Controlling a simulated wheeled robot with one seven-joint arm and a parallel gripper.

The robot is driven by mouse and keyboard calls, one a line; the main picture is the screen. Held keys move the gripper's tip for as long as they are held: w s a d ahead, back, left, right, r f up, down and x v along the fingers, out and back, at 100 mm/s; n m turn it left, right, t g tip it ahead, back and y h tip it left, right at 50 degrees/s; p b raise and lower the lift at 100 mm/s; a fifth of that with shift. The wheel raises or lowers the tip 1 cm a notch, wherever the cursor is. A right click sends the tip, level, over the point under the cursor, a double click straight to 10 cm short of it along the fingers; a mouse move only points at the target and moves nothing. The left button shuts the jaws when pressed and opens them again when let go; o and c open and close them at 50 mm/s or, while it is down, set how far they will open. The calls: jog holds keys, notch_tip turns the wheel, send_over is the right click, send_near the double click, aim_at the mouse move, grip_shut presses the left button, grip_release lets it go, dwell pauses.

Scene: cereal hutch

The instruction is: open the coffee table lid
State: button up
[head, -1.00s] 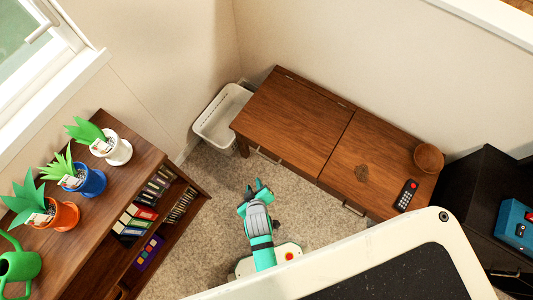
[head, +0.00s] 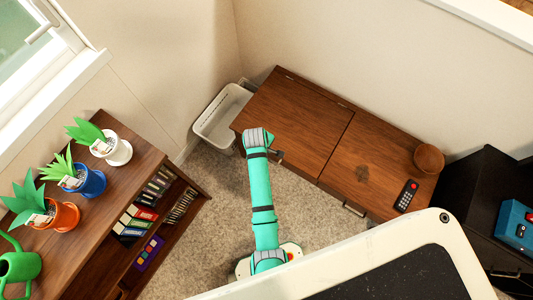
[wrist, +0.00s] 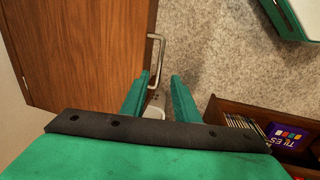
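The brown wooden coffee table (head: 385,150) stands against the wall in the head view. Its top is split by a seam; the closed left panel, the lid (head: 290,120), lies flat. A metal bar handle (head: 277,157) is on the front edge below this panel, partly hidden by my arm. In the wrist view the handle (wrist: 157,58) runs along the edge of the wood (wrist: 85,50). My gripper (wrist: 157,92) is open, with its two green fingers apart and the handle's near end close to the gap between them. I cannot tell whether they touch. The head view hides the fingers.
A wooden bowl (head: 429,157) and a remote (head: 406,196) sit on the table's right panel. A white basket (head: 222,115) stands at the table's left end. A bookshelf (head: 140,180) with potted plants is at left. Carpet (head: 215,225) between is clear.

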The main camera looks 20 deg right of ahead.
notch_tip(320, 180, down, 9)
jog(key=w+d, duration=0.1)
jog(key=shift+d, duration=0.2)
grip_shut()
